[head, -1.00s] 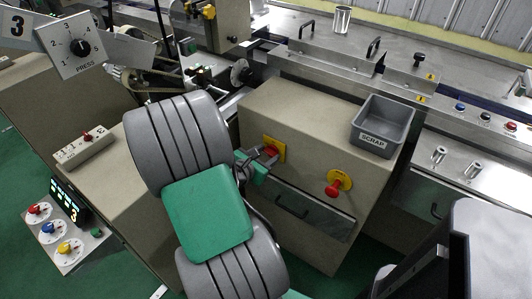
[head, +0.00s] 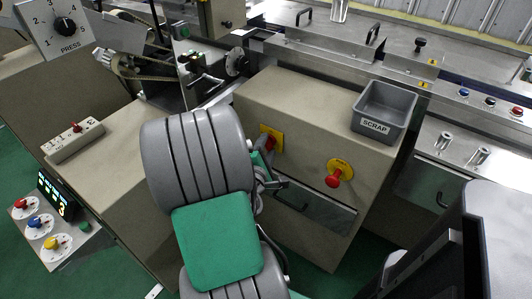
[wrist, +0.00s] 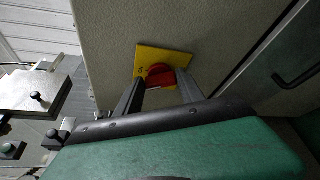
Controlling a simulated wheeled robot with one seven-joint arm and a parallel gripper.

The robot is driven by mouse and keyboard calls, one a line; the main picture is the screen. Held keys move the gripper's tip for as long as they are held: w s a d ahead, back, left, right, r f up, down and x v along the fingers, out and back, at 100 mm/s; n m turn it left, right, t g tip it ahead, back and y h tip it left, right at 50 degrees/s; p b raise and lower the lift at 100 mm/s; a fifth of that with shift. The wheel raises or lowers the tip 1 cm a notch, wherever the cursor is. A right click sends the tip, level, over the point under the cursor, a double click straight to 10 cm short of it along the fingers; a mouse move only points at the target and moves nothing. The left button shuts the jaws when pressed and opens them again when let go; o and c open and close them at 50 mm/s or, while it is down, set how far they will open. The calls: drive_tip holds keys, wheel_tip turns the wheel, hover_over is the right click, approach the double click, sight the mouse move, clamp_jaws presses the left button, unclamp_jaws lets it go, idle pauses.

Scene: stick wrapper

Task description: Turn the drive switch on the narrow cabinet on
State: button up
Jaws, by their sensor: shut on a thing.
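The fingers are shut on the knob. The right switch (head: 334,180) stands free, with no finger on it. The lettering on the plates is too small to read.
A grey SCRAP bin (head: 384,112) stands on the cabinet top. A control box with dials (head: 45,225) and a PRESS selector (head: 66,27) are at the left. A dark grey body is at lower right.

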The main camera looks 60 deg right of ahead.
drive_tip(key=m+b, duration=0.1)
drive_tip(key=b, duration=0.1)
drive_tip(key=f+m+h+b, duration=0.1)
drive_tip(key=b, duration=0.1)
drive_tip(key=shift+s+m+t, duration=0.1)
drive_tip(key=shift+m+t, duration=0.3)
drive_tip(key=m+b, duration=0.1)
drive_tip(key=b, duration=0.1)
drive_tip(key=shift+m+h+b, duration=0.3)
drive_tip(key=shift+h+b, duration=0.05)
drive_tip(key=shift+h, duration=0.05)
drive_tip(key=shift+r, duration=0.15)
drive_tip(key=o, duration=1.4)
drive_tip(key=shift+c, duration=0.2)
